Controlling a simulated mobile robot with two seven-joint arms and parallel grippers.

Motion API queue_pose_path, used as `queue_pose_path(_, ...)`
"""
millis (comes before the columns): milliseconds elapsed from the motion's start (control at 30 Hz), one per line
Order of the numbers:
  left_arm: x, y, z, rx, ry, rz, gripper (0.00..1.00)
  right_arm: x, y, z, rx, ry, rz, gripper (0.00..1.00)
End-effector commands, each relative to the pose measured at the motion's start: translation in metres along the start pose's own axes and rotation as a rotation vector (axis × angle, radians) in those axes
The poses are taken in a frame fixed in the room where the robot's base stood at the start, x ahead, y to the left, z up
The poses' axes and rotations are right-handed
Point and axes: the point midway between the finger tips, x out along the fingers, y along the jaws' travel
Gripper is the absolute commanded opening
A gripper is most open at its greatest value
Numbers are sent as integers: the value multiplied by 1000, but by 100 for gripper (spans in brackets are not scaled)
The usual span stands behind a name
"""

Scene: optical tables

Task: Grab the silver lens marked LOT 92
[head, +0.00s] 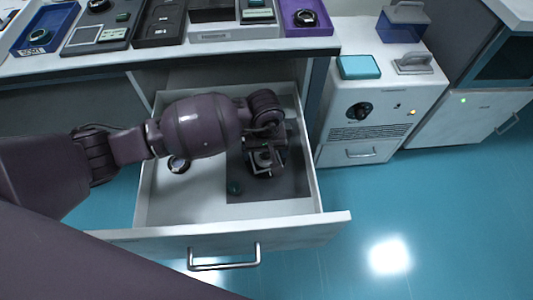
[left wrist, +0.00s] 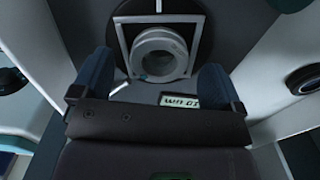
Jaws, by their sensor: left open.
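My left gripper (head: 265,150) hangs over the right part of an open drawer (head: 190,212). Its two fingers are apart in the left wrist view (left wrist: 155,76). A silver-grey ring-shaped piece on a dark square mount (left wrist: 160,52) lies just beyond and between the fingertips. I see no gap or contact clearly. A small label (left wrist: 180,101) near it seems to read "WIN" and digits. I cannot read LOT 92 on any lens. My right gripper is not in view.
A small green item (head: 235,188) lies on the drawer's dark mat (head: 285,190). The counter above holds a blue tray (head: 62,20) with a round lens and label, a purple tray (head: 318,28) and dark trays. A white cabinet (head: 370,110) stands at right.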

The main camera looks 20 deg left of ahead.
Motion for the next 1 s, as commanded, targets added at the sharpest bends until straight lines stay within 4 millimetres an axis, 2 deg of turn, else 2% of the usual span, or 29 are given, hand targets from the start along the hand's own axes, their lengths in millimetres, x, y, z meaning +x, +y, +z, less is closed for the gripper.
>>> queue_pose_path(33, 11, 0, 2, -1, -8, -1, 92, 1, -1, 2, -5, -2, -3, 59)
queue_pose_path(100, 15, 0, 1, -1, -4, -1, 92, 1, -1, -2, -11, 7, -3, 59)
queue_pose_path(400, 15, 0, -1, 0, 2, 1, 92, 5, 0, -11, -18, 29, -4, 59)
queue_pose_path(467, 15, 0, -1, 0, 2, 1, 85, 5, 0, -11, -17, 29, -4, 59)
queue_pose_path(800, 15, 0, -1, 0, 2, 1, 34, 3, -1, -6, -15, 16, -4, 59)
queue_pose_path(1000, 14, 0, -1, 0, 2, 1, 34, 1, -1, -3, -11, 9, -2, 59)
